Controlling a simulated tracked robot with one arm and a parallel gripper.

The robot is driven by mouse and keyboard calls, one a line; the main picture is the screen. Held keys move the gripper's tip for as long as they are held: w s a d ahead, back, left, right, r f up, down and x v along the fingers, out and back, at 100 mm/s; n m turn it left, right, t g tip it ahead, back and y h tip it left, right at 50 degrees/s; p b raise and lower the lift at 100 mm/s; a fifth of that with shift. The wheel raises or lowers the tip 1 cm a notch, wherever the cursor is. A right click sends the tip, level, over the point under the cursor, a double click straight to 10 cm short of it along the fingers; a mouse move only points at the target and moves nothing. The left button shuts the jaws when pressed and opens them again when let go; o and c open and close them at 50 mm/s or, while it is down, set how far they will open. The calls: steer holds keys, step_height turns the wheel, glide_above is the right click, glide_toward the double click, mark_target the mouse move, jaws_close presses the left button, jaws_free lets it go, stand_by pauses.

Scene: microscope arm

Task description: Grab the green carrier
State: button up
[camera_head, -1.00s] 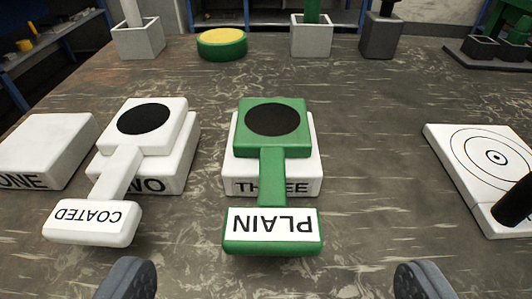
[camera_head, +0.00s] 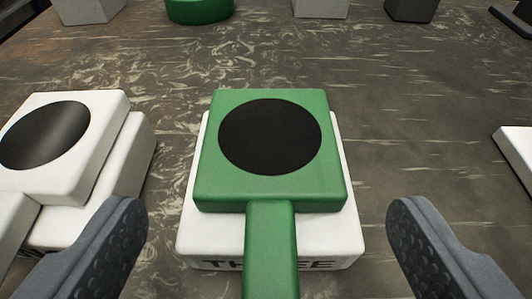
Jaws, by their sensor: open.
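The green carrier (camera_head: 270,200) has a square head with a round black disc on top and a narrow handle running toward me. Its head rests on the white block marked THREE (camera_head: 190,238). The handle's lower end is cut off by the bottom of the picture, so its label is out of view. My gripper (camera_head: 266,215) is open, with one dark finger on each side of the carrier. Wide gaps show between the fingers and the carrier, and neither appears to touch it.
A white carrier (camera_head: 88,108) with a black disc sits on another white block (camera_head: 125,165) at the left, close to my left finger. A white plate edge (camera_head: 518,150) shows at the right. A green round object (camera_head: 200,10) and grey blocks stand at the back.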

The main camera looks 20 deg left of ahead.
steer(key=shift+w+a+f, duration=0.1)
steer(key=shift+w, duration=0.2)
steer(key=c, duration=1.1)
